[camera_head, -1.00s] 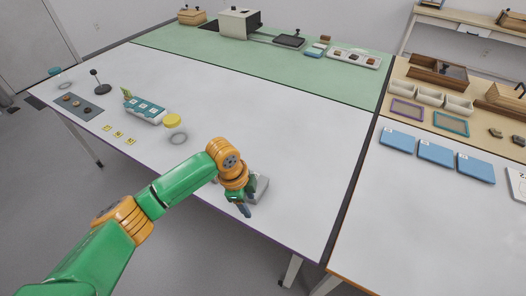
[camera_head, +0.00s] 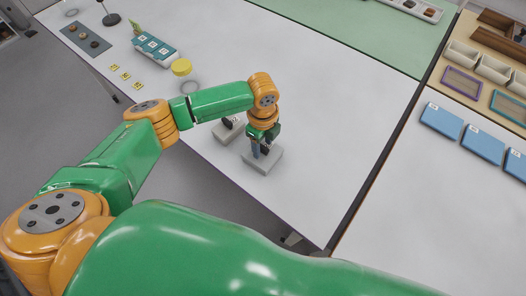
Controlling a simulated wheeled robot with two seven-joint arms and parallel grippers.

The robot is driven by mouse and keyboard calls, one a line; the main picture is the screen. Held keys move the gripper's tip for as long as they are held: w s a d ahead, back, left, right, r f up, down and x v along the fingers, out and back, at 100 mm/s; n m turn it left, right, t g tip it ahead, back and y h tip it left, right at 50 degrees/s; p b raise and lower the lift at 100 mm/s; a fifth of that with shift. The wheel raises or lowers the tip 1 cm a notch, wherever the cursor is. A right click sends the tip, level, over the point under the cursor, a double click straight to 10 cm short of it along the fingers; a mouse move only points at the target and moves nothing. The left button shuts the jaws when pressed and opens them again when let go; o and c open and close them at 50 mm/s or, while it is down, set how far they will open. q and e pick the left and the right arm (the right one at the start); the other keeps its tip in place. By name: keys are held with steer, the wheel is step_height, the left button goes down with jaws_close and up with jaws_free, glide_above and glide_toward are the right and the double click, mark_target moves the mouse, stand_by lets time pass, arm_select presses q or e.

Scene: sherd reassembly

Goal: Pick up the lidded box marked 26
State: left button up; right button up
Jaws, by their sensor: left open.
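Two pale grey boxes stand on the white table near its front edge. One grey box (camera_head: 264,166) is directly below my left gripper (camera_head: 261,153); the other grey box (camera_head: 225,134) is just left of it, partly hidden by my arm. I cannot read a number 26 on either box. My left gripper points down with its fingers apart, at the top of the nearer box. I cannot tell whether the fingers touch it or straddle a knob. My right gripper is not in view.
A blue-and-white rack (camera_head: 155,48), a yellow-lidded jar (camera_head: 181,67) and small yellow cards (camera_head: 126,76) lie at the left. Blue pads (camera_head: 441,121) lie on the right table beyond a dark gap. The white table right of the boxes is clear.

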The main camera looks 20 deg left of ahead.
arm_select(q)
steer(key=shift+r, duration=0.1)
jaws_close()
stand_by(1.2)
